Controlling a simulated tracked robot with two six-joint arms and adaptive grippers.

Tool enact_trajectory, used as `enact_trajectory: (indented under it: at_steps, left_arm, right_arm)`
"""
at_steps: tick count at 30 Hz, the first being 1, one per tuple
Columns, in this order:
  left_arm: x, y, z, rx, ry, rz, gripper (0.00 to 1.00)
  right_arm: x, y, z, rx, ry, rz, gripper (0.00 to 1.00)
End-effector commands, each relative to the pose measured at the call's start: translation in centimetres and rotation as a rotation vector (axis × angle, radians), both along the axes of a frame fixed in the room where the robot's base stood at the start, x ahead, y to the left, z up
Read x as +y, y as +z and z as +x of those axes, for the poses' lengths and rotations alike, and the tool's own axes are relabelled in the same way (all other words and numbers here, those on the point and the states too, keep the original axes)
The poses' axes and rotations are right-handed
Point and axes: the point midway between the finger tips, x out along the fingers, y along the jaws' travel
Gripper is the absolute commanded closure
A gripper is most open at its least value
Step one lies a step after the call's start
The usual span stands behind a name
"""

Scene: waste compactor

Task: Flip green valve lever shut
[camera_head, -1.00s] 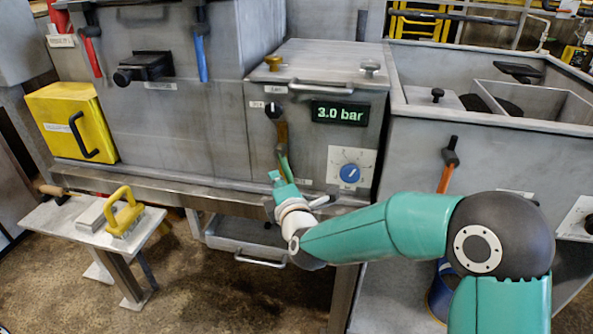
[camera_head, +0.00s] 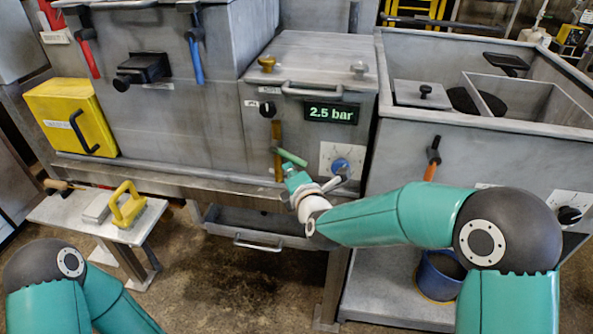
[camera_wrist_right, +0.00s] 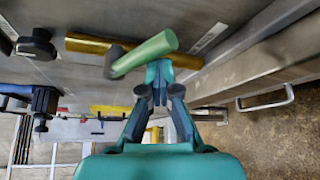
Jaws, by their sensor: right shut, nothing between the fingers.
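The green valve lever (camera_head: 292,157) sits on a brass pipe (camera_head: 277,140) on the front of the grey compactor cabinet. It points right and slightly down, across the pipe's line. It also shows in the right wrist view (camera_wrist_right: 146,53), with its free end close to my fingertips. My right gripper (camera_head: 292,176) is shut and empty, just below the lever's free end. In the right wrist view its fingertips (camera_wrist_right: 160,76) meet beside the lever; I cannot tell whether they touch it. The display (camera_head: 331,114) reads 2.5 bar. My left gripper is out of view.
A blue dial (camera_head: 341,166) is right of the lever, partly beside my right wrist. A black knob (camera_head: 267,108) is above the pipe. A grey drawer (camera_head: 258,228) hangs below. An orange-handled lever (camera_head: 432,160) is on the right bin. A side bench (camera_head: 75,212) stands left.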

Motion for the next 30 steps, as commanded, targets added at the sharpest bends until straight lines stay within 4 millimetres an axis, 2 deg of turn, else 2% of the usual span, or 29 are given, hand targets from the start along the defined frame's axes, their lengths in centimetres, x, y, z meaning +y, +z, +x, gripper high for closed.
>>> enact_trajectory:
  at_steps: [1,12,30]
  left_arm:
    - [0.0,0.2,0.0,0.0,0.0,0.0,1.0]
    - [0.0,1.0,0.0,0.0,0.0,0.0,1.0]
    - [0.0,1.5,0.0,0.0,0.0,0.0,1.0]
  right_arm:
    - [-0.5,0.7,0.1,-0.007,-0.007,0.003,1.0]
    - [-1.1,2.3,-0.1,-0.008,-0.004,0.003,1.0]
    - [-1.2,3.6,-0.1,-0.019,-0.003,0.005,1.0]
